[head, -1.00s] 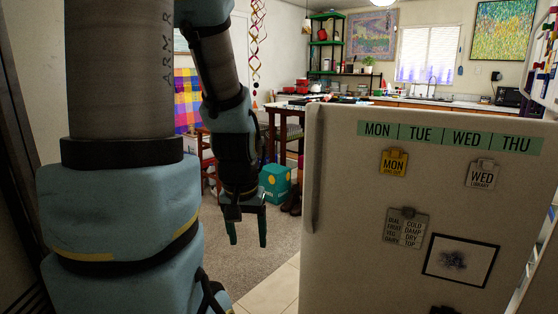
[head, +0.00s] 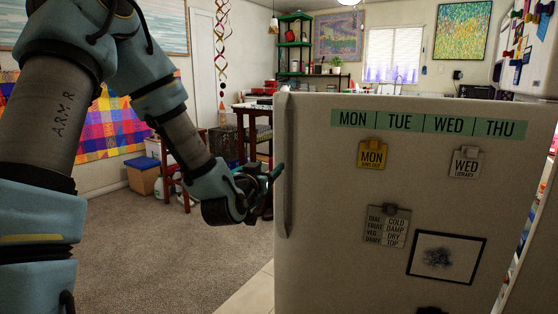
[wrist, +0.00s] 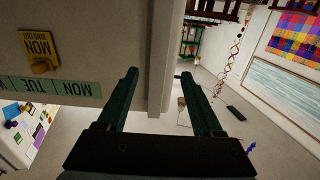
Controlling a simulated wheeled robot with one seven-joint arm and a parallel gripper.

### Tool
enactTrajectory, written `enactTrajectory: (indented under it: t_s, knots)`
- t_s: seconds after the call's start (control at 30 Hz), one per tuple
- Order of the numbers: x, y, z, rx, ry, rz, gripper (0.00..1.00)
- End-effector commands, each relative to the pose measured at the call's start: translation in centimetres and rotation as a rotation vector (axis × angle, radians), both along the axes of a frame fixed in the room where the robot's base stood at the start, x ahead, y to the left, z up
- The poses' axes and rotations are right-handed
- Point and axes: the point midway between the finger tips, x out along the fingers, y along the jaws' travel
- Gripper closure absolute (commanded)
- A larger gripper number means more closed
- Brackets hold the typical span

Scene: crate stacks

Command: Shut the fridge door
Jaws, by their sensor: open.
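The fridge door (head: 330,215) stands open, its pale outer face towards the head view with a weekday strip, notes and a framed picture on it. Its free edge with a long handle strip (head: 284,170) is at the left. My gripper (head: 272,174) is beside that edge at about mid-height, reaching from the left. In the wrist view, the door (wrist: 90,30) fills the upper left and its edge appears between my gripper's two open, dark green fingers (wrist: 160,74). I cannot tell whether they touch it.
The fridge body (head: 527,62) with magnets shows at the upper right. Carpet (head: 150,245) is open left of the door. A counter and window are at the back.

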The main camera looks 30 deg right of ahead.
Motion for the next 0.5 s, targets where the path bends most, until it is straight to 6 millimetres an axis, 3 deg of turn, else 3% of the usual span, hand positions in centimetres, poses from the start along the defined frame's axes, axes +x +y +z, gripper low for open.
enactTrajectory:
  t_s: [0.5]
  knots:
    - [6.0, -6.0, 0.2, 0.001, 0.001, 0.001, 0.32]
